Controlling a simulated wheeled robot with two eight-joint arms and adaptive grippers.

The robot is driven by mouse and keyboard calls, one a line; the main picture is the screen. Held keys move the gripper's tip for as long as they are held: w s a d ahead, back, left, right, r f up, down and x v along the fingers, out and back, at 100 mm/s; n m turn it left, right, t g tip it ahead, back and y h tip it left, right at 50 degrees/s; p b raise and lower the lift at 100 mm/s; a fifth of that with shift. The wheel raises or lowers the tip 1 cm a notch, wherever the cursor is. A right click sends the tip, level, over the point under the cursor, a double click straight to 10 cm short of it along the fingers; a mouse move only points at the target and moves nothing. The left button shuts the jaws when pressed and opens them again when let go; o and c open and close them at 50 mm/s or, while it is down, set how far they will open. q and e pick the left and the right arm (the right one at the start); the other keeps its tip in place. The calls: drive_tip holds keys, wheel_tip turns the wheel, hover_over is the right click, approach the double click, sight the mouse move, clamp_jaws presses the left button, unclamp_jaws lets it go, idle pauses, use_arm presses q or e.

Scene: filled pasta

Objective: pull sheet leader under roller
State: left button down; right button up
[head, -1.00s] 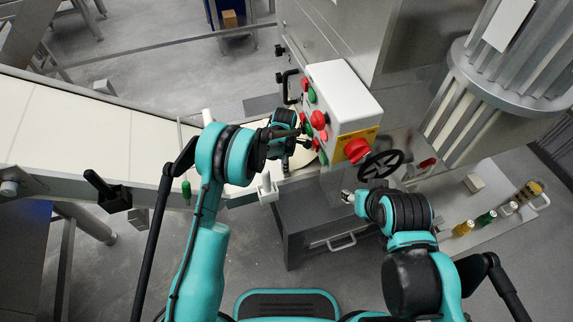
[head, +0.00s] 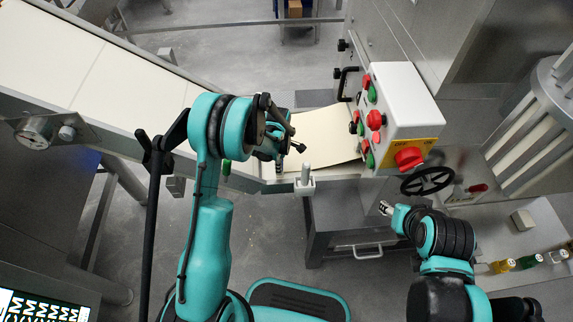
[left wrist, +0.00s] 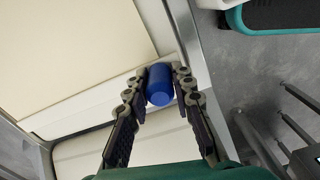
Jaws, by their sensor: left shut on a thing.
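A cream sheet (head: 128,78) lies along the sloping conveyor at the left. A cream flap (head: 328,132) shows beside the control box at the conveyor's lower end. My left gripper (head: 290,140) is over the conveyor's lower end, left of this flap. In the left wrist view its fingers (left wrist: 161,74) are shut on a blue cylinder (left wrist: 159,86), with cream sheet (left wrist: 75,40) to the left. I cannot tell how the cylinder joins the sheet. My right gripper (head: 386,208) is below the handwheel, apart from it; its jaws are too small to read. I cannot make out the roller clearly.
The control box (head: 412,100) with red and green buttons stands right of my left gripper. A black handwheel (head: 427,181) is below it. A grey cabinet (head: 350,215) stands under the conveyor end. Small bottles (head: 528,262) stand on the right ledge.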

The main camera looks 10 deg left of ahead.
use_arm(q)
drive_tip(key=c, duration=1.3)
unclamp_jaws()
wheel_tip(320, 180, up, 12)
